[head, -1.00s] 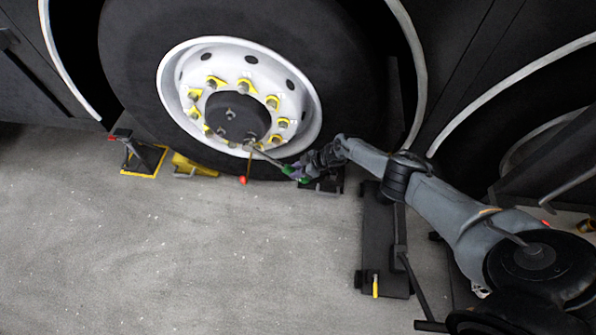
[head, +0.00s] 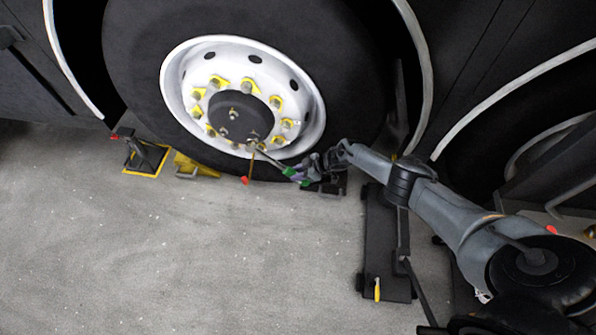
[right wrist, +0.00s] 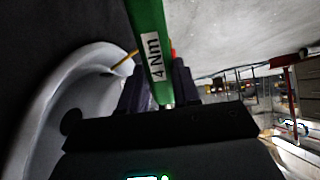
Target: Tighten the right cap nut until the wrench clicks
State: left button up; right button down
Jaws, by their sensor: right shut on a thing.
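The wheel hub (head: 240,108) is a dark disc in the white rim, with several small nuts on its face. The wrench (head: 268,157) has a thin grey shaft and green handle. Its head end lies at the lower right of the hub, over the nut there; I cannot tell how well it is seated. My right gripper (head: 303,172) is shut on the green handle. In the right wrist view the wrench handle (right wrist: 150,45) bears a "4 Nm" label, and the gripper's dark fingers (right wrist: 160,90) lie on both sides of it. My left gripper is out of view.
The white rim (head: 178,80) carries yellow-marked wheel nuts. A red ball (head: 245,181) ends a thin yellow rod below the hub. A black stand with yellow base (head: 145,158) and a yellow chock (head: 195,166) stand left. A black support (head: 385,250) stands right. The front floor is clear.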

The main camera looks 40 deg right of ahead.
jog(key=shift+s+a+r+p, duration=0.15)
jog(key=shift+s+a+p, duration=0.15)
jog(key=shift+a+p, duration=0.25)
jog(key=s+a+p, duration=0.1)
jog(key=a, duration=0.1)
jog(key=s+a+p, duration=0.1)
jog(key=a+p, duration=0.1)
jog(key=shift+s, duration=0.35)
jog(key=shift+d, duration=0.15)
